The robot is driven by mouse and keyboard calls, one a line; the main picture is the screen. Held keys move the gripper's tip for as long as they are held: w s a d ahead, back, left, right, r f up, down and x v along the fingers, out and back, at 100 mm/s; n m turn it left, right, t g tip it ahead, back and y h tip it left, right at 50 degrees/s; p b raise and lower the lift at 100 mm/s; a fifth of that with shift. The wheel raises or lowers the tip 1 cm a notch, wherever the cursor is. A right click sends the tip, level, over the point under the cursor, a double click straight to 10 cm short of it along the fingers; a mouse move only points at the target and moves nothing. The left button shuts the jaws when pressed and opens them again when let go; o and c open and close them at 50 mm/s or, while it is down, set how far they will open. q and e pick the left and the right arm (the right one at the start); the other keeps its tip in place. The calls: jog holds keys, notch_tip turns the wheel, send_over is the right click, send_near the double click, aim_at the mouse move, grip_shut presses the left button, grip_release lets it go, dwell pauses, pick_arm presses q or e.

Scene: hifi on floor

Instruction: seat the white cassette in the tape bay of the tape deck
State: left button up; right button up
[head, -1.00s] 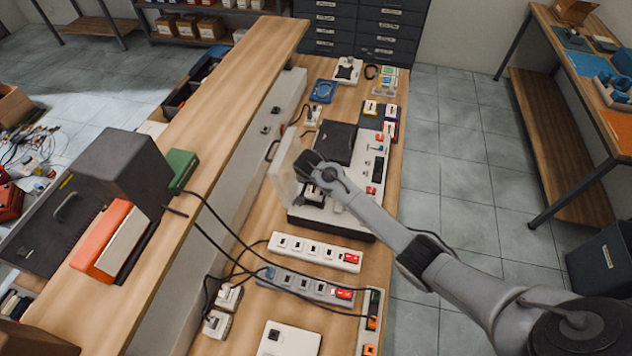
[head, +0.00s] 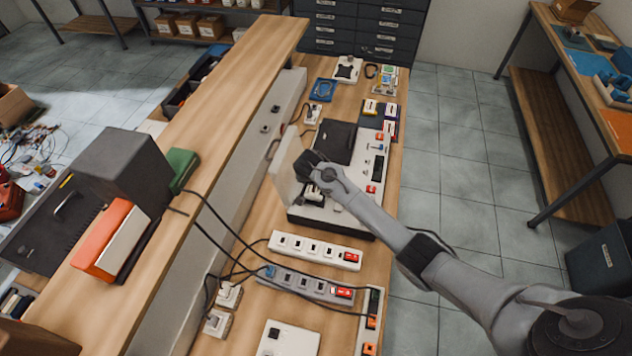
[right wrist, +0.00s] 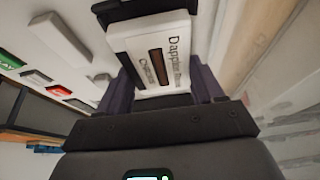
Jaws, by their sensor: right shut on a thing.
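The tape deck (head: 348,220) is a pale, dark-edged unit on the bench in the head view. A translucent cover (head: 284,172) stands raised along its left side. My right gripper (head: 309,172) is low over the deck's left part, and the arm hides much of the bay area. In the right wrist view the white cassette (right wrist: 150,48), with printed lettering and dark windows, sits between the fingers of my right gripper (right wrist: 165,88), which is shut on it. A dark part (right wrist: 128,9) lies just beyond the cassette's far end. Whether they touch is unclear. My left gripper is out of view.
White and grey power strips (head: 314,252) with cables lie in front of the deck. Several small cassettes (head: 389,131) and a blue tray (head: 322,90) lie behind it. A long raised wooden shelf (head: 225,105) runs along the left.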

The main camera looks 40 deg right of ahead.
jog(key=shift+f, duration=0.2)
dwell(0.3)
jog(key=shift+f, duration=0.5)
dwell(0.3)
jog(key=o, duration=1.1)
jog(key=shift+r, duration=0.1)
